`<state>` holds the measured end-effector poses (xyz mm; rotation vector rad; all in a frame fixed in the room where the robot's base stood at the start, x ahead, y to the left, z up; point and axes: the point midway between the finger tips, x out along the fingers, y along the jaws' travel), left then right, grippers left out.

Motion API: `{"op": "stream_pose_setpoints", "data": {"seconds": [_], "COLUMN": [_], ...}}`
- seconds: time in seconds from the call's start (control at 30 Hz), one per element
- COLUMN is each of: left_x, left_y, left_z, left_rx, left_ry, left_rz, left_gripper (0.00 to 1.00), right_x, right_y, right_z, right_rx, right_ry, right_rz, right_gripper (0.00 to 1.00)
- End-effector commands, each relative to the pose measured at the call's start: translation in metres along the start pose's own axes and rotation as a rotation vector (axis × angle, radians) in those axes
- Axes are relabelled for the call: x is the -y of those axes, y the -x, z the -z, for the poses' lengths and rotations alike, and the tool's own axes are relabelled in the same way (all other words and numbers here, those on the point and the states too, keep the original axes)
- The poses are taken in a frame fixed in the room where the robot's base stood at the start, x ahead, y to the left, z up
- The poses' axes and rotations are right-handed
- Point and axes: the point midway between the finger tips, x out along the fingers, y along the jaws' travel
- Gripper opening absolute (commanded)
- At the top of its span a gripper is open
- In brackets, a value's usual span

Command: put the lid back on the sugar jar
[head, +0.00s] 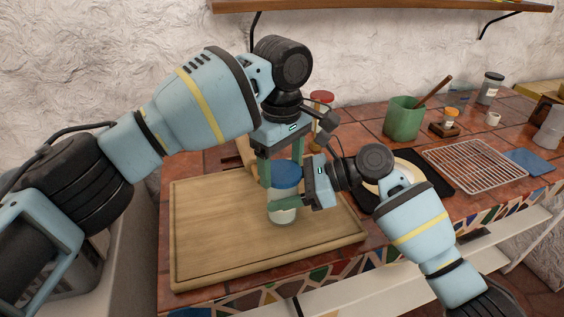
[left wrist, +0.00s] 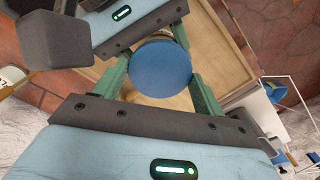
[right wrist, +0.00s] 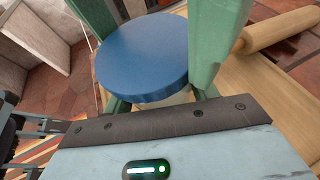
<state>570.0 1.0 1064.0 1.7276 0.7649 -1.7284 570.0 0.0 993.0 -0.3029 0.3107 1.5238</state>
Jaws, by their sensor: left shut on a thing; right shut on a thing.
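The sugar jar (head: 283,216), pale and clear-sided, stands upright on the wooden board. My right gripper (head: 288,207) is shut around its body from the right. The round blue lid (head: 286,173) is level at the jar's mouth; it also shows in the left wrist view (left wrist: 160,67) and the right wrist view (right wrist: 143,58). My left gripper (head: 281,172) comes from above, its green fingers shut on the lid's sides. The lid hides the jar's rim, so I cannot tell whether it is fully seated. Only a sliver of jar shows beneath it in the right wrist view.
The cutting board (head: 215,235) is otherwise clear at left and front. A rolling pin (right wrist: 285,30) lies behind the jar. A red-topped jar (head: 321,98), green pot (head: 402,118) and wire rack (head: 475,165) stand farther back and right.

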Motion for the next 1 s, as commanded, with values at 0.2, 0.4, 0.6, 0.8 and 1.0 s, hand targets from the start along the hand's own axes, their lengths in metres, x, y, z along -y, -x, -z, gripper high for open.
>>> {"op": "stream_pose_setpoints", "data": {"seconds": [0.2,0.4,0.6,0.8,1.0], "left_x": [0.001,0.001,0.0,0.0,-0.001], "left_y": [0.0,0.0,0.0,0.003,0.022], "left_z": [0.0,0.0,0.0,-0.001,-0.001], "left_rx": [0.001,0.001,0.0,0.0,0.001], "left_ry": [-0.029,-0.028,-0.027,-0.027,-0.028], "left_rz": [0.004,0.005,0.002,-0.001,-0.003], "left_gripper": [0.43,0.81,0.92,0.92,0.92], "right_x": [0.002,0.002,0.001,0.0,-0.001], "right_y": [0.002,0.002,0.001,0.0,-0.001], "right_z": [0.0,0.0,0.0,-0.001,0.0], "right_rx": [0.0,0.0,0.0,0.0,0.0], "right_ry": [-0.002,-0.002,0.0,0.001,0.001], "right_rz": [0.006,0.007,0.003,-0.001,-0.001], "right_gripper": [0.0,0.0,0.0,0.0,0.0]}}
